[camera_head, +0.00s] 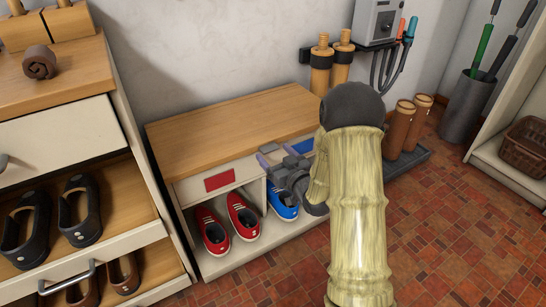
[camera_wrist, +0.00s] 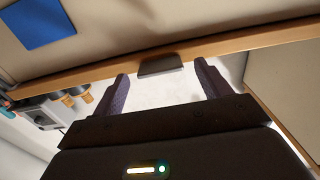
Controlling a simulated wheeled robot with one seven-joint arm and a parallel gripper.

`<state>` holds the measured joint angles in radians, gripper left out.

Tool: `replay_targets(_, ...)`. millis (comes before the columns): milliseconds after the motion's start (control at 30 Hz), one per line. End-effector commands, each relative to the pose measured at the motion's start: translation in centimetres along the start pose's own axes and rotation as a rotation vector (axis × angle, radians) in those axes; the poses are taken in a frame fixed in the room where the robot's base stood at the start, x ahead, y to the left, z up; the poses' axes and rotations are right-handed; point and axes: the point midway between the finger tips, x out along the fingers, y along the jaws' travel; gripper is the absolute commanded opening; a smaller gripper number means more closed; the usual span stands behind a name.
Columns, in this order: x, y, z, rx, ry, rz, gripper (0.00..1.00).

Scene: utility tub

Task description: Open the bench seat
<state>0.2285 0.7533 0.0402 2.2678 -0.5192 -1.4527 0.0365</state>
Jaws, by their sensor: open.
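The bench seat (camera_head: 215,130) is a low unit with a closed wooden lid and a pale front. A red label (camera_head: 219,180) and a partly hidden blue label (camera_head: 303,146) are on that front. My gripper (camera_head: 280,150) is at the middle of the lid's front edge, with its fingers apart. In the wrist view my gripper (camera_wrist: 160,85) is open, one finger on each side of a small dark tab (camera_wrist: 160,65) at the wooden lid edge (camera_wrist: 225,46). No grip on the tab shows. The blue label also shows in the wrist view (camera_wrist: 38,22).
Red shoes (camera_head: 243,215) and blue shoes (camera_head: 283,202) stand in the open space under the seat. A shoe cabinet (camera_head: 60,135) stands close on the left. Brown boots (camera_head: 400,130) stand on a dark tray at right. The tiled floor (camera_head: 450,220) at right is clear.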

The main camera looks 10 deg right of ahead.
Motion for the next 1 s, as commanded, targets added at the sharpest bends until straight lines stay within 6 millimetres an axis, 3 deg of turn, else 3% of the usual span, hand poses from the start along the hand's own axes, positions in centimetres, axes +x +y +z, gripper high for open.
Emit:
replay_targets(200, 1.9, 0.0, 0.0, -0.001, 0.001, 0.000, 0.76)
replay_targets(467, 1.9, 0.1, -0.1, 0.000, 0.001, 0.002, 0.76)
replay_targets(700, 1.9, 0.1, 0.0, 0.000, 0.000, 0.003, 0.29)
replay_targets(800, 1.9, 0.2, 0.0, 0.000, 0.000, 0.003, 0.14)
replay_targets(1000, 1.9, 0.3, -0.2, -0.001, -0.004, 0.005, 0.14)
